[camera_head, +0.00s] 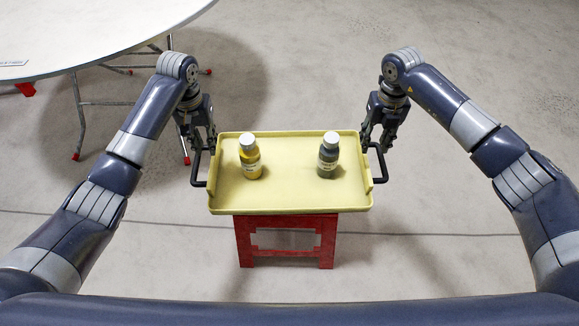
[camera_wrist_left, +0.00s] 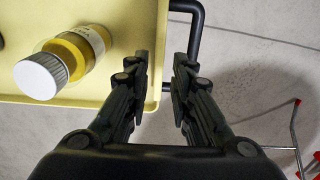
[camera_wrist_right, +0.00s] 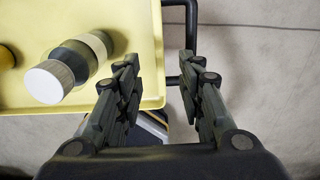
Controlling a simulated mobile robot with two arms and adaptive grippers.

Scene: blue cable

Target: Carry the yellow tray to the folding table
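The yellow tray (camera_head: 290,197) rests on a red stool (camera_head: 286,240) in the middle of the head view. A yellow bottle (camera_head: 250,158) and a grey bottle (camera_head: 328,157), both white-capped, stand upright on it. A black handle sticks out at each end. My left gripper (camera_head: 204,150) is at the left handle (camera_wrist_left: 197,45), its fingers apart on either side of it in the left wrist view (camera_wrist_left: 163,75). My right gripper (camera_head: 374,148) is at the right handle (camera_wrist_right: 190,40), fingers also apart, in the right wrist view (camera_wrist_right: 163,78). Neither gripper is visibly clamped on its handle.
The round white folding table (camera_head: 90,32) stands at the upper left, its metal legs (camera_head: 80,115) with red feet spreading over the floor. A red object (camera_head: 26,89) shows under its left edge. The concrete floor (camera_head: 300,60) behind the tray is clear.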

